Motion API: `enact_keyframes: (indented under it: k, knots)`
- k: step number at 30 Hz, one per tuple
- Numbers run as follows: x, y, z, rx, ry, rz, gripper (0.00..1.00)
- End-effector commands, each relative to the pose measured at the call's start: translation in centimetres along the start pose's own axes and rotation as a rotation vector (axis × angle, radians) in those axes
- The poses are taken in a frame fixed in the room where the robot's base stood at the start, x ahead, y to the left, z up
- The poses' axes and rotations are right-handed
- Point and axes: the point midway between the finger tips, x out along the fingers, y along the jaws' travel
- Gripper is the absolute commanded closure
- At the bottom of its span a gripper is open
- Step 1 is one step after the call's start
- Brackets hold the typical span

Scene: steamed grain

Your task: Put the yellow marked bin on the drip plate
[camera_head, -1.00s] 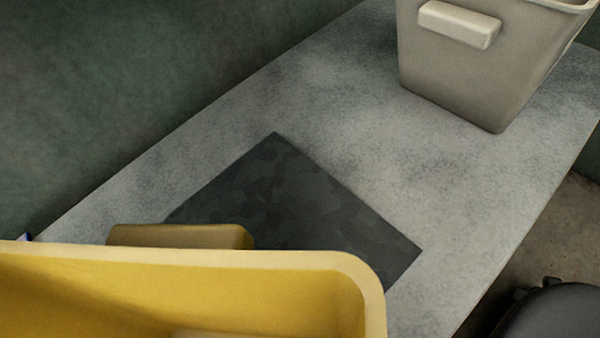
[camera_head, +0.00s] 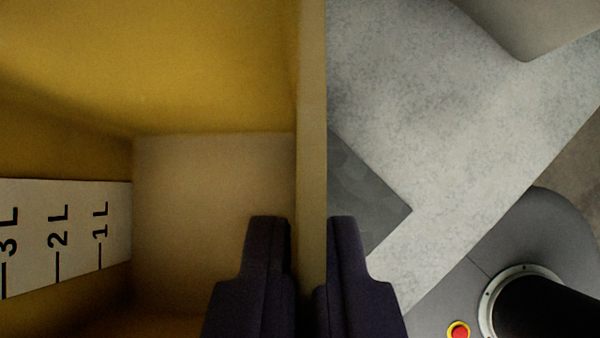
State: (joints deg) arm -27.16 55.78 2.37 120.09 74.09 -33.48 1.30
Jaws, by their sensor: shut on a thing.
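The yellow marked bin (camera_head: 150,80) fills the left half of the view, seen from above into its inside. A white scale strip (camera_head: 70,235) with 1L, 2L and 3L marks lies on its inner left side. My gripper (camera_head: 309,225) is shut on the bin's right wall, one dark finger inside and one outside. The dark grey drip plate (camera_head: 368,195) lies flat on the counter, showing to the right of the bin wall. The bin hides the rest of the plate. I cannot tell whether the bin's underside touches anything.
The grey speckled counter (camera_head: 440,110) is bare between the plate and a beige bin (camera_head: 530,25) at the top right. The counter's edge runs diagonally at the right, with floor (camera_head: 575,160) beyond. My own base shows at the bottom right.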

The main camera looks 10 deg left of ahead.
Motion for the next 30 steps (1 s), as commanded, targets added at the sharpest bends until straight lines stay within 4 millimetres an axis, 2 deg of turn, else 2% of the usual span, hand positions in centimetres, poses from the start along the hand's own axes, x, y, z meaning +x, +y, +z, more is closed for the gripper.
enact_keyframes:
  k: [5, 15, 27, 28, 30]
  knots:
    - [0.7, -0.2, -0.9, 0.003, 0.002, -0.001, 1.00]
    - [3.5, 0.2, 1.1, 0.002, 0.001, -0.001, 1.00]
    - [3.7, 0.2, 1.2, 0.002, 0.001, -0.001, 1.00]
    - [3.7, 0.2, 1.2, 0.002, 0.001, -0.001, 0.87]
    - [3.7, 0.2, 1.2, 0.002, 0.001, -0.001, 0.71]
